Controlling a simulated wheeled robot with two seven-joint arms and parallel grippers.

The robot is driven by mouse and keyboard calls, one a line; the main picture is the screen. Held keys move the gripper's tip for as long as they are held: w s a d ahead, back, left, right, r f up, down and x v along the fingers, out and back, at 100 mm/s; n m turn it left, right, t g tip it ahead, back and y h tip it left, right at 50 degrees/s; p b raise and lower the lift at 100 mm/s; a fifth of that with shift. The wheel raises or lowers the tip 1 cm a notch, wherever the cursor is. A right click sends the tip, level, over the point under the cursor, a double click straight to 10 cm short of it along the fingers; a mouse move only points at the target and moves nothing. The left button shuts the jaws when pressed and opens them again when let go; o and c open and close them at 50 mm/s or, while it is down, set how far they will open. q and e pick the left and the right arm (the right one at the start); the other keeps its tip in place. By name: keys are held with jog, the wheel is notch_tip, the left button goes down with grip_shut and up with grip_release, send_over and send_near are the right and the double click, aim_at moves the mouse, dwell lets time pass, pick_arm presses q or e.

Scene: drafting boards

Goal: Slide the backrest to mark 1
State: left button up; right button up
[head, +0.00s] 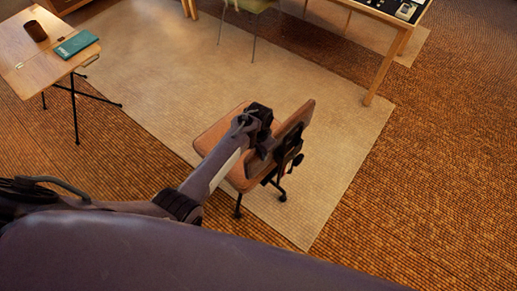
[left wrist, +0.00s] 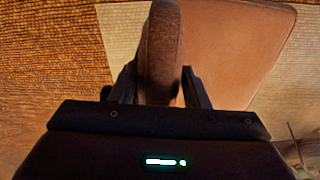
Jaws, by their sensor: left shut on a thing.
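A chair with a tan-brown seat (head: 212,137) and an upright backrest (head: 300,116) stands on the pale rug, on dark legs. My left gripper (head: 270,145) is at the backrest, its arm reaching over the seat. In the left wrist view, the gripper (left wrist: 160,88) is shut on the backrest (left wrist: 164,40), seen edge-on between the two fingers. The seat (left wrist: 235,45) lies beyond to the right. A black bracket (head: 291,151) sits behind the backrest. No mark or numeral is legible on the chair. My right gripper is not in view.
A wooden drafting table (head: 30,78) with a green book (head: 77,44) and a brown object (head: 35,31) stands at upper left. Another table's leg (head: 385,75) is at upper right. The rug (head: 160,75) is clear behind the chair.

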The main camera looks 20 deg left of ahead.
pick_arm(q)
jog(key=o, duration=1)
jog(key=shift+s+f, duration=0.2)
jog(key=shift+f, duration=0.05)
jog(key=o, duration=0.4)
jog(key=shift+w, duration=0.15)
jog(key=shift+r, duration=0.1)
notch_tip(320, 180, up, 8)
jog(key=shift+f, duration=0.2)
